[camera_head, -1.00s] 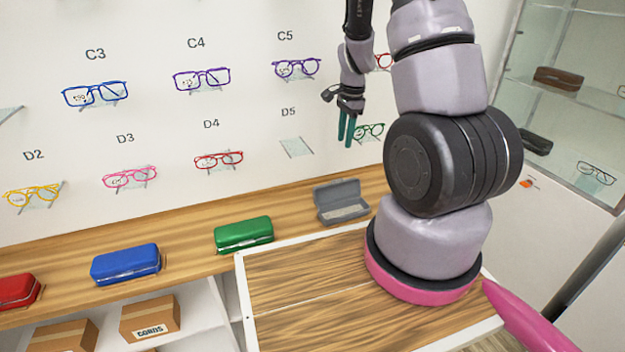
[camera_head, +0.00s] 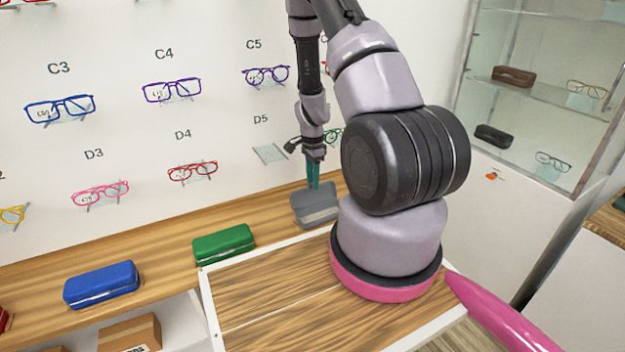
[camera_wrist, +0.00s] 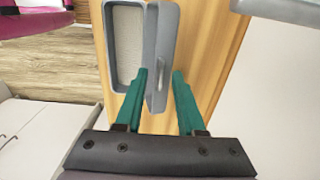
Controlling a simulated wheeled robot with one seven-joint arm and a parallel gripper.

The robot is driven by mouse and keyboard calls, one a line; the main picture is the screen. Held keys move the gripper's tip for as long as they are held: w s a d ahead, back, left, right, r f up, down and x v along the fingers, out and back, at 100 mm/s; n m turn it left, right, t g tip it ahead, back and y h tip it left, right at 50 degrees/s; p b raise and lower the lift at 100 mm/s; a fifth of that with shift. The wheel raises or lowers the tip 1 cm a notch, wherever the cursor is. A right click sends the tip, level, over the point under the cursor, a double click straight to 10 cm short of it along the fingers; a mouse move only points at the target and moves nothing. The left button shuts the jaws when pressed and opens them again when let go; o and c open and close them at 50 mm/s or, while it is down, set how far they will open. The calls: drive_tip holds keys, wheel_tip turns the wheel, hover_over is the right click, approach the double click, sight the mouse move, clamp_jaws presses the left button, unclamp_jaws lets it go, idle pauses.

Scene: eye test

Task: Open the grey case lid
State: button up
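The grey case (camera_head: 318,215) stands on the wooden counter with its lid (camera_head: 313,197) raised at the back and its pale inside showing. In the wrist view the hollow base (camera_wrist: 128,45) is at left and the lid (camera_wrist: 163,45) stands beside it at right. My gripper (camera_head: 313,186) points down at the lid, its green fingers overlapping it in the head view. In the wrist view my gripper (camera_wrist: 160,72) has its fingers apart, one toward each side of the lid's near end. I cannot tell whether either finger touches the lid.
A green case (camera_head: 223,244) and a blue case (camera_head: 101,284) sit shut on the counter (camera_head: 170,246) to the left. A white-edged wooden tabletop (camera_head: 265,290) is in front. Glasses hang on the wall behind. A glass cabinet (camera_head: 545,100) stands at right.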

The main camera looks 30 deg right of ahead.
clamp_jaws()
drive_tip(key=shift+s, duration=0.1)
idle(1.3)
